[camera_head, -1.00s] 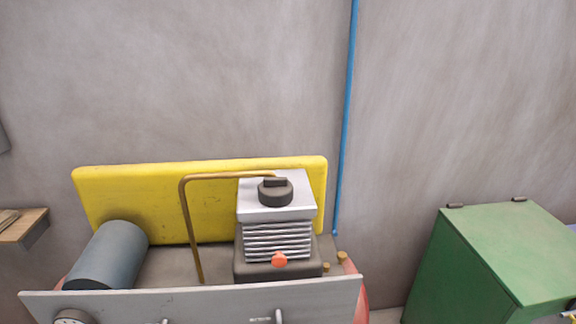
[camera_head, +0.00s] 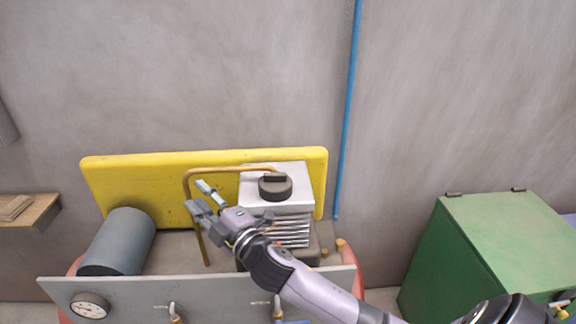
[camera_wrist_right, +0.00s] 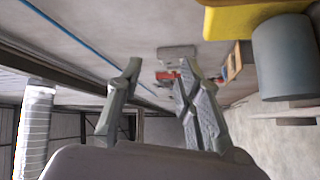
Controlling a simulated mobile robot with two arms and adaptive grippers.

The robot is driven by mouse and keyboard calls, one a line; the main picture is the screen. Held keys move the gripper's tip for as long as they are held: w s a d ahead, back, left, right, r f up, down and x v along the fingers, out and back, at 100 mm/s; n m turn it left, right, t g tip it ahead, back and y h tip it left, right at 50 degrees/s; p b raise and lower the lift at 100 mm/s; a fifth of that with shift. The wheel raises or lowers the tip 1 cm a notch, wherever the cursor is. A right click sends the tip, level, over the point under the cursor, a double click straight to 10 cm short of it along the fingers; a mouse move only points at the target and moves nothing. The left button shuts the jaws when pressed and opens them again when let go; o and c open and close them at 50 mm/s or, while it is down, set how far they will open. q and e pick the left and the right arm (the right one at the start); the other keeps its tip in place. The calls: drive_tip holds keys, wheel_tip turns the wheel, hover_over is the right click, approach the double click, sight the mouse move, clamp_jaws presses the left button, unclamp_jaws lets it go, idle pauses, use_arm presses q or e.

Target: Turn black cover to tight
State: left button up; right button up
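The black cover (camera_head: 275,187) is a round dark cap with a raised grip bar on top. It sits on the pale block at the top of the finned compressor head (camera_head: 292,230). My right gripper (camera_head: 200,196) is in front of the machine, left of the cover and apart from it, its fingers pointing up and left. In the right wrist view its two fingers (camera_wrist_right: 158,68) are spread with nothing between them. The cover does not show in that view. My left gripper is not in view.
A bent copper pipe (camera_head: 186,186) rises just beside the right gripper. A yellow panel (camera_head: 135,185) stands behind, a grey cylinder (camera_head: 122,240) lies at left, and a grey front panel (camera_head: 130,292) with a gauge (camera_head: 90,305) is below. A green cabinet (camera_head: 490,245) stands right.

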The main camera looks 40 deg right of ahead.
wheel_tip(320, 180, up, 6)
drive_tip(key=w+a+n+y, duration=0.2)
drive_tip(key=a+n+y, duration=0.1)
drive_tip(key=n+y, duration=0.25)
wheel_tip(320, 180, up, 6)
drive_tip(key=n+g+h, duration=0.3)
drive_tip(key=n+g, duration=1.2)
drive_tip(key=n, duration=1.2)
hover_over(288, 181)
drive_tip(key=w+a, duration=0.2)
drive_tip(key=a, duration=0.2)
drive_tip(key=s+d+r+m+g+h, duration=0.1)
drive_tip(key=s+d+r+g+h, duration=0.15)
drive_tip(key=s+d, duration=0.55)
drive_tip(key=shift+t, duration=0.35)
drive_tip(key=p+x, duration=0.1)
drive_tip(key=x, duration=0.4)
drive_tip(key=w+d+p+x, duration=0.1)
drive_tip(key=p+x, duration=0.1)
drive_tip(key=x, duration=0.4)
drive_tip(key=w+p+x, duration=0.1)
drive_tip(key=p+x, duration=0.1)
drive_tip(key=x, duration=0.4)
drive_tip(key=shift+w+d+f, duration=0.1)
drive_tip(key=shift+d, duration=0.15)
